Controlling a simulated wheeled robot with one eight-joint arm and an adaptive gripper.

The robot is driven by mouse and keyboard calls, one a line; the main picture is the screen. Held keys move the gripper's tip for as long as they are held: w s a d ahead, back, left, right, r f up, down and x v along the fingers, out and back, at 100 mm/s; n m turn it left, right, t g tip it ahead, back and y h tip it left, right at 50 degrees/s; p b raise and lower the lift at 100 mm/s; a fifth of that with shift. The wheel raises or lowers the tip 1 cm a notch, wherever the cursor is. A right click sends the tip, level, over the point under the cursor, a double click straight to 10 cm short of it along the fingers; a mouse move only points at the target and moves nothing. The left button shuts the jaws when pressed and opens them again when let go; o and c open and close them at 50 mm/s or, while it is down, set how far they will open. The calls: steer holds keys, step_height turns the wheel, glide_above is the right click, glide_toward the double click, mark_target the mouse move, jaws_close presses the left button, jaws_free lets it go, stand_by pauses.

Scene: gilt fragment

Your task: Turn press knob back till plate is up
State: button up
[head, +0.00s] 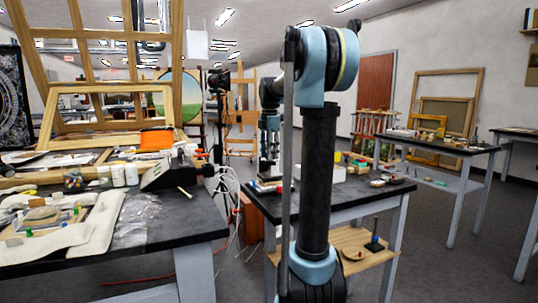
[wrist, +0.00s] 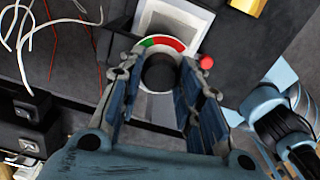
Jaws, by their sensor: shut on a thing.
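The press knob (wrist: 158,74) is a dark round cylinder in the wrist view. A pale dial with a green arc on the left and a red arc on the right (wrist: 170,42) surrounds its far side. My gripper (wrist: 160,92) has a finger on each side of the knob and is shut on it. A pale framed panel (wrist: 180,18) lies just beyond the dial; I cannot tell whether it is the plate or how high it sits. In the head view my gripper (head: 268,166) points down over the dark table, and the knob is hidden there.
A small red ball-shaped part (wrist: 206,62) sits right of the dial. White cables (wrist: 30,40) hang at the left. The dark table (head: 262,203) holds other small items. A cluttered bench (head: 190,221) stands to its left, with open floor between tables at right.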

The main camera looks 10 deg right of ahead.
steer(key=shift+w, duration=0.1)
stand_by(0.4)
steer(key=o, duration=1.1)
steer(key=shift+c, duration=0.2)
step_height(320, 180, up, 12)
steer(key=shift+f, duration=0.1)
